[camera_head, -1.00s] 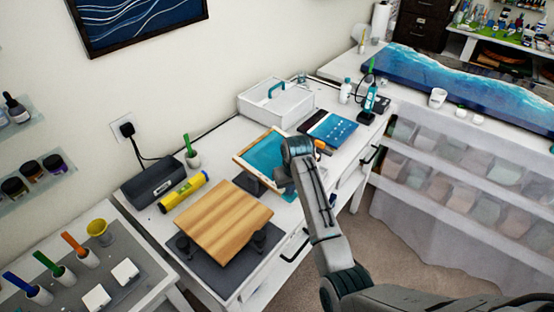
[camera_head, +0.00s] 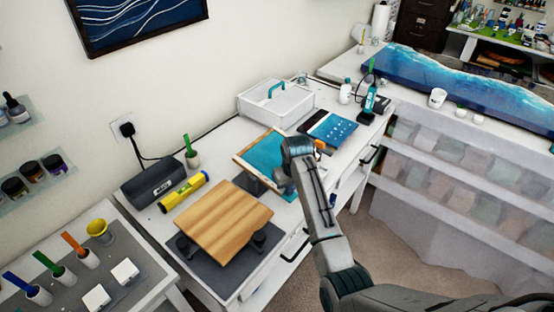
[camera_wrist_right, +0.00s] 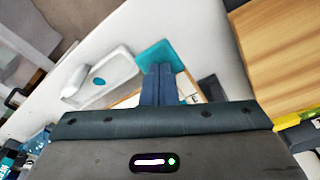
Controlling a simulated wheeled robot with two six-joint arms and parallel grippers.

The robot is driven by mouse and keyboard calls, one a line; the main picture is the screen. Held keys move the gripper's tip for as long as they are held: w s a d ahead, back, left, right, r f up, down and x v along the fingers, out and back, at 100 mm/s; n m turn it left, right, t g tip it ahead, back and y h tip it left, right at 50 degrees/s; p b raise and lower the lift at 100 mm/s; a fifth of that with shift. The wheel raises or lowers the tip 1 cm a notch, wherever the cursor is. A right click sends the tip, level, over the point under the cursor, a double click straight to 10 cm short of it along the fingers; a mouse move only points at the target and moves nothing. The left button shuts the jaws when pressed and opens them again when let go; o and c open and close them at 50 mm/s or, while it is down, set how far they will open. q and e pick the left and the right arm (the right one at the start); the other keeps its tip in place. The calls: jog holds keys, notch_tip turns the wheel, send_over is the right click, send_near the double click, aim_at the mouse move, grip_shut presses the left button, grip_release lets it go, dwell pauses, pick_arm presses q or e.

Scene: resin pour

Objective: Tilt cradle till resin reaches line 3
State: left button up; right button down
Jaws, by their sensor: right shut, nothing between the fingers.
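The cradle is a tilted tray with a pale wooden frame (camera_head: 241,162) on a dark stand, holding teal resin (camera_head: 264,152). In the right wrist view the teal resin (camera_wrist_right: 165,54) lies just beyond my fingertips, and part of a pale marked panel shows beside the fingers. I cannot read the numbered lines. My right gripper (camera_head: 284,184) is at the cradle's near right side, partly hidden by my wrist. Its fingers (camera_wrist_right: 163,72) are together and empty in the wrist view. I cannot tell whether they touch the cradle. My left gripper is out of view.
A wooden board (camera_head: 225,222) stands in front of the cradle on a dark mat. A yellow level (camera_head: 184,192) and dark box (camera_head: 153,184) lie to the left. A white case (camera_head: 277,104) stands behind, and a tablet (camera_head: 328,130) lies to the right.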

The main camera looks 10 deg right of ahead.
dwell(0.3)
jog(key=shift+r+p, duration=0.7)
jog(key=shift+r, duration=2.3)
